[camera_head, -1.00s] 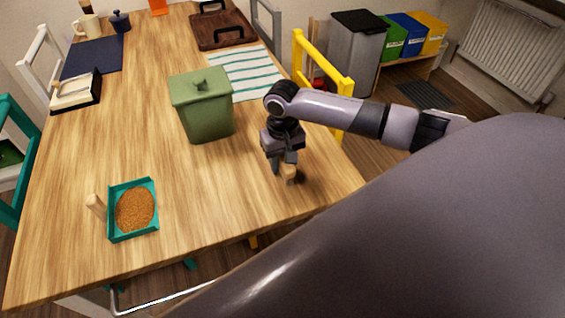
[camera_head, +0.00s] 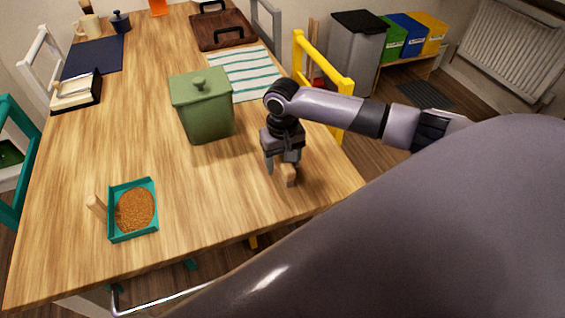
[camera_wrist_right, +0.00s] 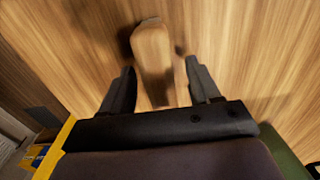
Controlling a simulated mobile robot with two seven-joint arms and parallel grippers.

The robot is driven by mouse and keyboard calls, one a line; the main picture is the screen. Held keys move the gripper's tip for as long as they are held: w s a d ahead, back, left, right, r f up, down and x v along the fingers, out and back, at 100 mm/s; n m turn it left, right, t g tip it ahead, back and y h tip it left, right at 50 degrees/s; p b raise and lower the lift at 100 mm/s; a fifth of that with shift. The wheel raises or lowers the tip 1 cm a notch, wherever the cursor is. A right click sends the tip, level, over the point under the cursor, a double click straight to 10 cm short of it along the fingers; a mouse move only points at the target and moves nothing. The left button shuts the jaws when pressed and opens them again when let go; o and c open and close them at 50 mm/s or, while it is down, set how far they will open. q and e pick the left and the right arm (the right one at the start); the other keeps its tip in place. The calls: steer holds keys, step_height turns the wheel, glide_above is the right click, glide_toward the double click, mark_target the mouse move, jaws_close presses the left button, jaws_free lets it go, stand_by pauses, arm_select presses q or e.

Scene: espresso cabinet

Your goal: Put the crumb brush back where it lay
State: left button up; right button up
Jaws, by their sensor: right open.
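The crumb brush (camera_head: 290,176) shows as a small pale wooden piece at the table's right front edge. In the right wrist view, its wooden handle (camera_wrist_right: 152,48) lies between and ahead of the fingertips. My right gripper (camera_head: 283,168) is directly over the brush, pointing down. Its fingers (camera_wrist_right: 160,68) are apart, with a gap on each side of the brush. A teal dustpan (camera_head: 113,222) with brown crumbs (camera_head: 135,209) sits at the front left of the table. My left gripper is not in view.
A green lidded canister (camera_head: 206,110) stands left of my right gripper. A striped cloth (camera_head: 245,70) lies behind it. A yellow chair (camera_head: 322,68) stands by the right table edge. The table (camera_head: 200,205) is bare between the dustpan and the brush.

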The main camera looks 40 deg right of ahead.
mark_target(282, 158)
step_height(282, 158, up, 11)
steer(key=shift+p, duration=0.35)
stand_by(0.4)
